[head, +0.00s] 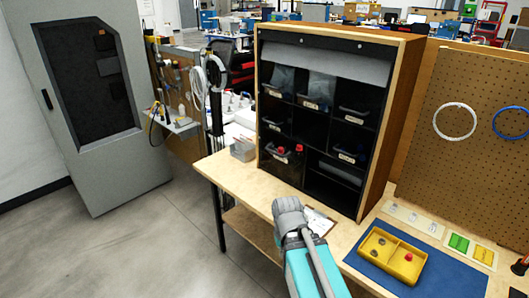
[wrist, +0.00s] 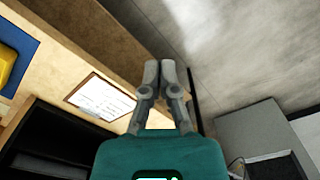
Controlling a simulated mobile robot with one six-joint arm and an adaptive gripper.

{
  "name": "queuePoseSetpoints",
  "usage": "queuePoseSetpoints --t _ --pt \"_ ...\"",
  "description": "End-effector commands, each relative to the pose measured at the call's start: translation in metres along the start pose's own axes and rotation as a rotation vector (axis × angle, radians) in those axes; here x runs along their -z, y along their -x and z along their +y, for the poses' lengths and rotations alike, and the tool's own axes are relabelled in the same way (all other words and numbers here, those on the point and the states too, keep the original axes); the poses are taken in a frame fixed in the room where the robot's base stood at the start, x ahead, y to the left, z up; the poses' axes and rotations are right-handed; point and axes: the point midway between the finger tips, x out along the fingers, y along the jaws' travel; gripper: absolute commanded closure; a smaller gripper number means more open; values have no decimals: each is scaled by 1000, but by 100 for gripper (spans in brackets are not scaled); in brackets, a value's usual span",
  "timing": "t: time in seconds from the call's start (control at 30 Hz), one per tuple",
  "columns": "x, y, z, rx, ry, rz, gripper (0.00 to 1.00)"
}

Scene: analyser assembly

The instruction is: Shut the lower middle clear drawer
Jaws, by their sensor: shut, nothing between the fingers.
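A dark cabinet (head: 398,110) with a wooden frame stands on the bench and holds several clear drawers in rows. A clear drawer (head: 340,173) in the lower part, right of the middle, seems to stick out a little; I cannot tell how far. A clear drawer with red-topped items (head: 284,152) is to its left. My gripper (wrist: 160,75) is shut and empty in the wrist view, its two fingers together. It is near the bench's front edge, apart from the drawers. In the head view my arm is in front of the cabinet, and the fingertips cannot be made out.
A clipboard (head: 319,222) lies on the bench before the cabinet; it also shows in the wrist view (wrist: 101,97). A yellow tray (head: 408,267) sits on a blue mat (head: 455,275) at right. A small clear box (head: 243,150) stands left of the cabinet. Floor is free at left.

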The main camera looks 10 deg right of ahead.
Motion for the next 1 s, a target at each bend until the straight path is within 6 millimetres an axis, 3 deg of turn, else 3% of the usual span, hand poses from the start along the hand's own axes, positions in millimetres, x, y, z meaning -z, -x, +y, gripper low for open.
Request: queuePoseSetpoints --t 0.57,0.77,1.0 --pt "8 8 -1 -24 63 7 100" --pt "30 28 5 -107 257 20 100" --pt "75 69 -3 -282 660 16 100"
